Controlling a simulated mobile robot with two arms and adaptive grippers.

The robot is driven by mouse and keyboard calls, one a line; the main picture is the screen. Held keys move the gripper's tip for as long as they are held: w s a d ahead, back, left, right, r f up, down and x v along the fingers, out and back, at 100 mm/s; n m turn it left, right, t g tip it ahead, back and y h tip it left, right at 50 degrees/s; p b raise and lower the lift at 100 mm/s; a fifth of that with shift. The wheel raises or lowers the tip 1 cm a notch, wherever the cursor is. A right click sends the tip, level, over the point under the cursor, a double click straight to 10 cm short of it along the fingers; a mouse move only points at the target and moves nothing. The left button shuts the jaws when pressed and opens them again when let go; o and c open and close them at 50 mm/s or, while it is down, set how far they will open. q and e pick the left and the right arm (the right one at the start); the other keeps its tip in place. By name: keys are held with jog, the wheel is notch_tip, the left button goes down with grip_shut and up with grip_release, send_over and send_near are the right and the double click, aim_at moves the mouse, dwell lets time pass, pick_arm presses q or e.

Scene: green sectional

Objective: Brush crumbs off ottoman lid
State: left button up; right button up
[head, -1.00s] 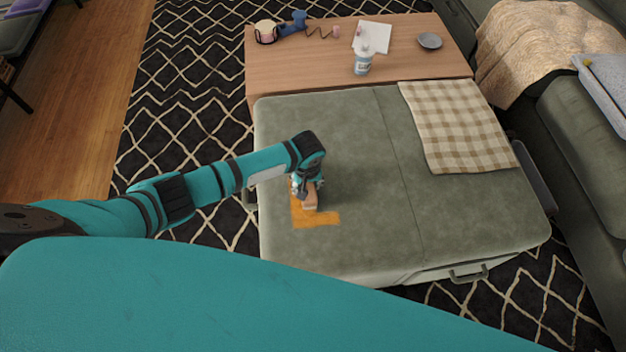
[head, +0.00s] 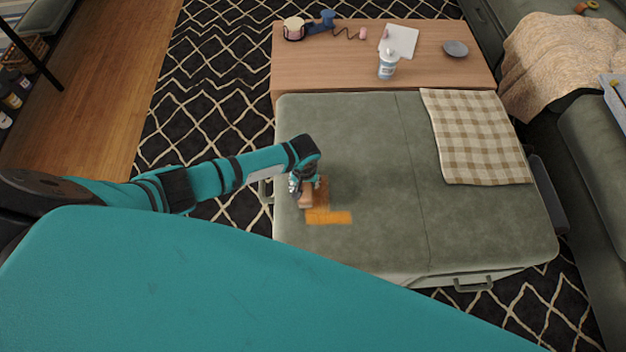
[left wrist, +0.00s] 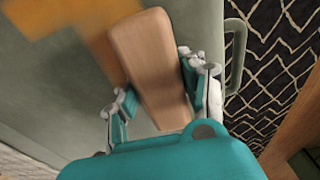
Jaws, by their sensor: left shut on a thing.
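The ottoman lid (head: 370,150) is grey-green and fills the middle of the head view. An orange patch (head: 330,217), which looks like the crumbs, lies on its left part; it also shows in the left wrist view (left wrist: 85,25). My left gripper (head: 306,190) is shut on a wooden brush (left wrist: 150,65) and holds it at the lid's left side, beside the orange patch. The brush also shows in the head view (head: 306,201); its bristles are hidden. My right gripper is not in view.
A checked cloth (head: 475,135) lies on the lid's right part. Behind stands a wooden table (head: 330,65) with a bottle (head: 388,65), a paper (head: 399,41), a grey dish (head: 455,48) and other items. A green sofa (head: 585,150) borders the right. A handle (left wrist: 236,55) sticks out at the lid's side.

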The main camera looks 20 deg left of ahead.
pick_arm(q)
jog(key=shift+s+a+p, duration=0.2)
jog(key=shift+s+a, duration=0.1)
jog(key=shift+a, duration=0.2)
jog(key=shift+s+a+p, duration=0.15)
jog(key=shift+s+a, duration=0.1)
jog(key=shift+a, duration=0.2)
jog(key=shift+d, duration=0.1)
jog(key=d, duration=0.1)
jog(key=w+d, duration=0.1)
jog(key=d, duration=0.1)
jog(key=w+d, duration=0.1)
jog(key=shift+w+d, duration=0.15)
jog(key=shift+d, duration=0.05)
jog(key=shift+w+d+b, duration=0.3)
jog(key=shift+d, duration=0.25)
